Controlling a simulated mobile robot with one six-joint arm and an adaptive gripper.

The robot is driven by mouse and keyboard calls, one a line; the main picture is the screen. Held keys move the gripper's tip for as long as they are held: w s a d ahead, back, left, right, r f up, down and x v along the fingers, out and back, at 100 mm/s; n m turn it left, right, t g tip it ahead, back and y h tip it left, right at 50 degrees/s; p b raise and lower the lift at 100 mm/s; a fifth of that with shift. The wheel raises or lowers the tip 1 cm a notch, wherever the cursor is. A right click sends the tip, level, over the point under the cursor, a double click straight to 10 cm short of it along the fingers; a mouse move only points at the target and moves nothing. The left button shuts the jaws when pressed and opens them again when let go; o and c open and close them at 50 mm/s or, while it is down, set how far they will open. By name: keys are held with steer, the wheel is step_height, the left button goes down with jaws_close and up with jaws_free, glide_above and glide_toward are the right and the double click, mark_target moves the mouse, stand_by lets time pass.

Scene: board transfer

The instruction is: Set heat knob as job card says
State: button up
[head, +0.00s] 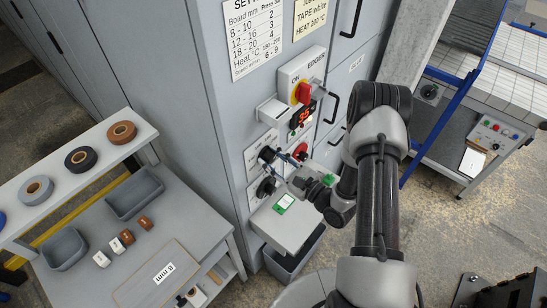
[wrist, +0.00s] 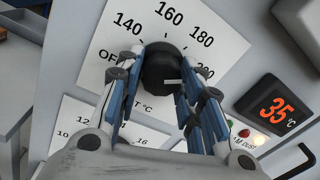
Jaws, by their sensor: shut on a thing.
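The black heat knob (wrist: 163,68) sits on a white dial plate (wrist: 220,35) marked OFF, 140, 160, 180 and 200 °C. My gripper (wrist: 162,88) is shut on the knob, one blue-padded finger on each side. The knob's white mark points right, roughly toward the 200 side; a finger partly covers that label, so the exact setting is unclear. In the head view my gripper (head: 279,158) is at the knob (head: 266,154) on the grey cabinet. The job card (head: 311,15) reads TAPE white, HEAT 200 °C. The orange display (wrist: 272,106) reads 35 °C.
A red ON switch (head: 302,92) sits above the display, and another black knob (head: 265,187) below my gripper. Cabinet handles stick out at right. A side table (head: 205,225) with tape rolls and bins stands left. A blue-framed conveyor (head: 480,75) stands right.

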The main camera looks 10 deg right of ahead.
steer(key=shift+r+m, duration=0.15)
steer(key=shift+m, duration=0.65)
steer(key=o, duration=1.1)
steer(key=shift+w, duration=0.1)
steer(key=shift+c, duration=0.2)
steer(key=shift+s+d+m, duration=0.3)
steer(key=shift+s, duration=0.15)
steer(key=v, duration=1.1)
steer(key=shift+a, duration=0.1)
